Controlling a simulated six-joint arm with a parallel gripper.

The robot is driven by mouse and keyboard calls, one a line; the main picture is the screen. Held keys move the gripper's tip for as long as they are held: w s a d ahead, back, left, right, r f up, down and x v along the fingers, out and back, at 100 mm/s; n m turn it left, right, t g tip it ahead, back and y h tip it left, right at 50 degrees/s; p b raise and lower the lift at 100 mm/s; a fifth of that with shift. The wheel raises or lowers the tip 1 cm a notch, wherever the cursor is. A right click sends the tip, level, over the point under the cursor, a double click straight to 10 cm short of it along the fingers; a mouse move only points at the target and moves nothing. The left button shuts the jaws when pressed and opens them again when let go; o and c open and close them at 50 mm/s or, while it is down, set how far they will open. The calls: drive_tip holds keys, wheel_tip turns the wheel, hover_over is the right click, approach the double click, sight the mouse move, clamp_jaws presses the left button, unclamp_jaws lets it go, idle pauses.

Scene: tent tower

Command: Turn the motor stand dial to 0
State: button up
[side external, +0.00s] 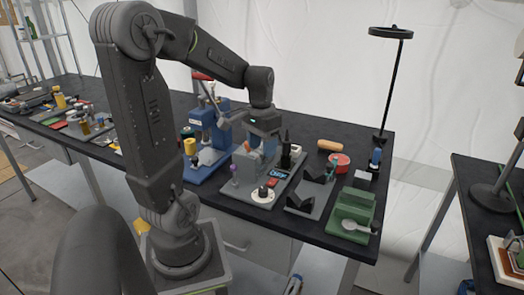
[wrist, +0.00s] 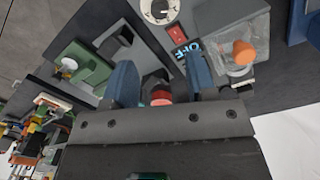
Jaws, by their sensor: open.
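The motor stand (side external: 262,169) is a grey unit on the dark bench. Its dial (side external: 263,194) is a white disc with a dark knob at the stand's front corner. In the wrist view the dial (wrist: 159,10) is at the top edge, partly cut off, and I cannot read its setting. Beside it are a red switch (wrist: 177,35) and a display reading OFF (wrist: 188,50). My gripper (side external: 268,150) is over the back part of the stand, apart from the dial. Its two blue fingers (wrist: 157,62) are spread and nothing is gripped between them.
A green block (side external: 351,212) with a spoon-like piece and a grey base with black V-shaped blocks (side external: 308,192) stand to the right. A blue press (side external: 209,135) stands to the left. A black ring lamp (side external: 390,32) rises at the back right. An orange-tipped part (wrist: 243,52) shows near the display.

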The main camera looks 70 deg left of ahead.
sight(263, 189)
drive_tip(key=shift+o, duration=0.2)
drive_tip(key=m, duration=0.1)
drive_tip(key=d+m, duration=0.1)
drive_tip(key=m, duration=0.1)
drive_tip(key=shift+w+y, duration=0.1)
drive_tip(key=shift+y, duration=0.3)
drive_tip(key=shift+m, duration=0.4)
drive_tip(key=f, duration=1.4)
drive_tip(key=shift+a, duration=0.25)
drive_tip(key=shift+c, duration=0.3)
drive_tip(key=shift+r, duration=0.1)
drive_tip(key=c, duration=0.9)
drive_tip(key=shift+o, duration=0.2)
drive_tip(key=shift+n, duration=3)
